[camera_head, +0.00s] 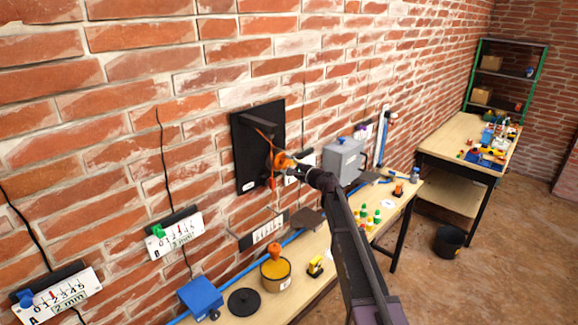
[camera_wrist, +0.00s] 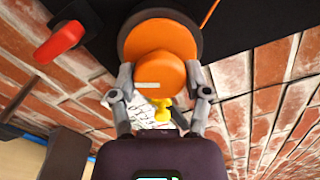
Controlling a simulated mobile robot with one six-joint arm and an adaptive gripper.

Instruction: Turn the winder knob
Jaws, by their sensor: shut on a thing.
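The orange winder knob (camera_wrist: 158,45) faces me in the wrist view, with a wider dark-rimmed orange disc behind it. It also shows in the head view (camera_head: 282,160), in front of the black panel (camera_head: 245,172) on the brick wall. My gripper (camera_wrist: 160,78) has one finger on each side of the knob and is shut on it. It also shows in the head view (camera_head: 298,170), where my arm partly hides the knob. An orange cord (camera_head: 265,137) runs from a dark bracket (camera_head: 260,117) at the panel's top towards the winder.
A red handle (camera_wrist: 60,42) is left of the knob in the wrist view. A grey box (camera_head: 343,160) is on the wall to the right. Below, a wooden bench holds a yellow-filled pot (camera_head: 275,273), a blue box (camera_head: 201,297) and small bottles. Crack gauges hang at left.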

